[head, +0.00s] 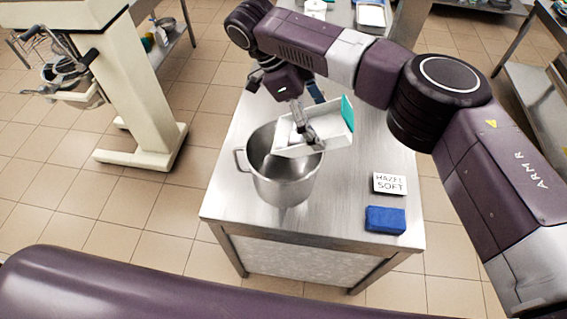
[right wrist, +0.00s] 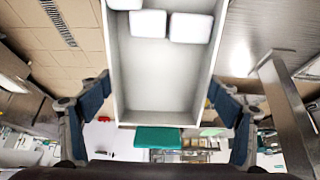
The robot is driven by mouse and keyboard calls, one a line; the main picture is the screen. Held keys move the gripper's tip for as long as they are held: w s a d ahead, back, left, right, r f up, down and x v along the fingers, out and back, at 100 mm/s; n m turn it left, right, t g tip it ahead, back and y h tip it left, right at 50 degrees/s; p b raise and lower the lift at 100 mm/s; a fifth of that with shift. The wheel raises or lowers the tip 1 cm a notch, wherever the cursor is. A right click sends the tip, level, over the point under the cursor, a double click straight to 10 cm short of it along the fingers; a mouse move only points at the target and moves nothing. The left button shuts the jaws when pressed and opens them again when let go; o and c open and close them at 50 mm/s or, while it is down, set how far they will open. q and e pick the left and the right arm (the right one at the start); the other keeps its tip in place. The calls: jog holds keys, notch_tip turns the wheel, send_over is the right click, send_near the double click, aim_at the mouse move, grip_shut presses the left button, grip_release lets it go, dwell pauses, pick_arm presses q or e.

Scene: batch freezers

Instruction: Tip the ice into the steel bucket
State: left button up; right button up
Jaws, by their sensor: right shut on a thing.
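The steel bucket (head: 284,180) stands upright on the steel table, with its open mouth up and a handle at its left. My right gripper (head: 307,136) is shut on a white tray (head: 334,141) with a teal end, held over the right part of the bucket's mouth. The tray looks tilted. In the right wrist view the tray (right wrist: 160,85) lies between the two fingers of the right gripper (right wrist: 160,98). White ice blocks (right wrist: 190,27) lie bunched at its far end. The inside of the bucket is partly hidden by the tray. My left gripper is not in view.
A sign reading "HAZEL SOFT" (head: 390,183) and a blue sponge-like block (head: 385,220) are at the right of the table (head: 335,215). A cream machine (head: 135,85) stands on the tiled floor at left. The table's front strip is clear.

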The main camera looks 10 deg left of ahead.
notch_tip(320, 180, up, 8)
jog(key=y, duration=0.6)
jog(key=shift+d, duration=0.1)
dwell(0.3)
